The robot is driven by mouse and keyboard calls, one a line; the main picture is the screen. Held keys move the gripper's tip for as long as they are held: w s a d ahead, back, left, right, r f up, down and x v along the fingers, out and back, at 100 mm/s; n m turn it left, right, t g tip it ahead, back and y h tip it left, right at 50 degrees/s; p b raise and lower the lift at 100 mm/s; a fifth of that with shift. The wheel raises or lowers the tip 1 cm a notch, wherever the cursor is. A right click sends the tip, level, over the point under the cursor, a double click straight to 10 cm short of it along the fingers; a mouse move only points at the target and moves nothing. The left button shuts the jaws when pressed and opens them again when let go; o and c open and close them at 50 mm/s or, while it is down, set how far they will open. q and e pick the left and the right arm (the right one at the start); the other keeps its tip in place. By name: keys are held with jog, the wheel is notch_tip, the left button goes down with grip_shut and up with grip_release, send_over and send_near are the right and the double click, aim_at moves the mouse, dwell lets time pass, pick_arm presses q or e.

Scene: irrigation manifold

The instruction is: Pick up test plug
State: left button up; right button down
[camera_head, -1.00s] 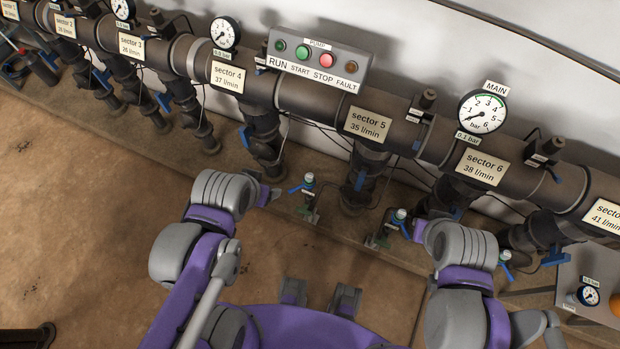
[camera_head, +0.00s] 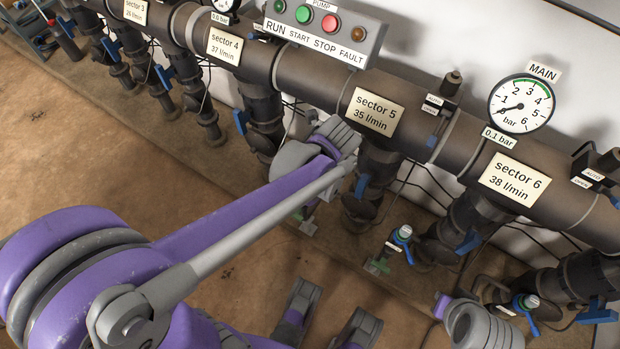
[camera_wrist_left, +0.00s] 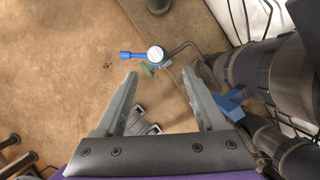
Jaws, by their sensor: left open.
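My left gripper (camera_wrist_left: 160,75) is open and empty in the left wrist view, its two fingers apart. Just beyond the fingertips is a small upright fitting with a round white cap (camera_wrist_left: 157,54), a blue lever (camera_wrist_left: 132,55) and a green part below. I cannot tell for certain that this is the test plug. In the head view my left wrist hides most of this fitting and my left fingers. Similar fittings with blue levers stand at the middle (camera_head: 402,235) and lower right (camera_head: 527,302). My right wrist is at the lower right; its fingers cannot be made out.
The thick manifold pipe (camera_head: 310,80) runs across the back, with downpipes and blue valve handles. The pump panel (camera_head: 325,28) and main gauge (camera_head: 521,103) sit above it. A thin bent pipe (camera_wrist_left: 186,46) is right of the fitting.

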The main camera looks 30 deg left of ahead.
pick_arm(q)
jog(key=b+x, duration=0.1)
jog(key=x, duration=0.2)
jog(key=b+x, duration=0.1)
jog(key=x, duration=0.2)
jog(key=b+x, duration=0.1)
jog(key=x, duration=0.2)
jog(key=shift+s+a+f, duration=0.25)
jog(key=shift+s+a, duration=0.05)
jog(key=shift+r, duration=0.1)
grip_shut()
